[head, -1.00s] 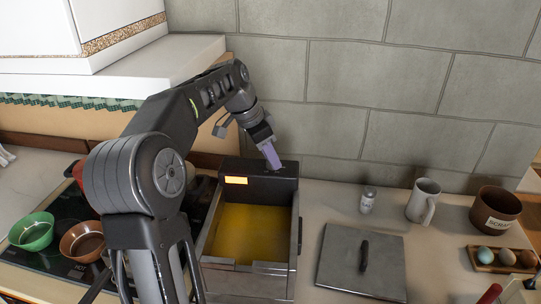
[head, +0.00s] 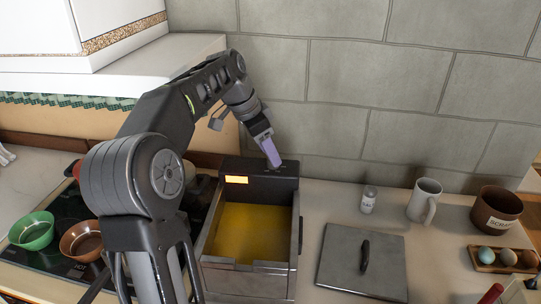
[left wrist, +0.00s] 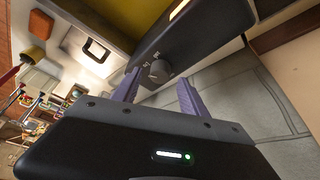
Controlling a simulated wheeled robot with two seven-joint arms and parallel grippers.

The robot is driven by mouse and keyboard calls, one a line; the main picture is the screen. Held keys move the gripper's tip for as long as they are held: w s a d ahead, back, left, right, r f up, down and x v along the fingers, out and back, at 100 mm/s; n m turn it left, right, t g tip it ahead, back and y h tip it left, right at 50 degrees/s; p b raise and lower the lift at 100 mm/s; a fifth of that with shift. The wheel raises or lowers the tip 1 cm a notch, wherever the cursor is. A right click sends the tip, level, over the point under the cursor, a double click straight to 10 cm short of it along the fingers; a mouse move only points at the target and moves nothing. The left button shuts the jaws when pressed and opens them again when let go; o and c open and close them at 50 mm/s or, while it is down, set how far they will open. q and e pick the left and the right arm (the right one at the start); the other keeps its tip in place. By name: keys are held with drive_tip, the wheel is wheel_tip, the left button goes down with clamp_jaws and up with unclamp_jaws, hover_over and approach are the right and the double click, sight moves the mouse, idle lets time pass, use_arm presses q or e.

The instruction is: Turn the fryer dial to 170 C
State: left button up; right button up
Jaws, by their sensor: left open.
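The fryer (head: 207,245) stands on the counter with yellow oil in its open basin and a dark control box at its back. A lit orange display (head: 236,180) is on the box. The dial (left wrist: 160,71), a dark round knob with small white marks beside it, shows in the left wrist view; its exact setting is too small to read. My left gripper (head: 276,164) has purple fingers and is over the box's right part. In the left wrist view the left gripper (left wrist: 160,92) is open, its fingers apart on either side below the dial, not closed on it. My right gripper is not in view.
A grey lid (head: 340,262) with a handle lies right of the fryer. A shaker (head: 368,200), a mug (head: 420,203), a brown pot (head: 494,211) and an egg tray (head: 483,262) are further right. Green (head: 32,232) and brown (head: 80,243) bowls sit left. A stone wall (head: 400,110) rises behind.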

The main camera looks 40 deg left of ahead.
sight(260, 170)
use_arm(q)
drive_tip(key=p+v, duration=0.1)
drive_tip(key=v, duration=0.4)
drive_tip(key=shift+s+a+r, duration=0.1)
drive_tip(key=shift+r, duration=0.3)
drive_tip(key=shift+f, duration=0.1)
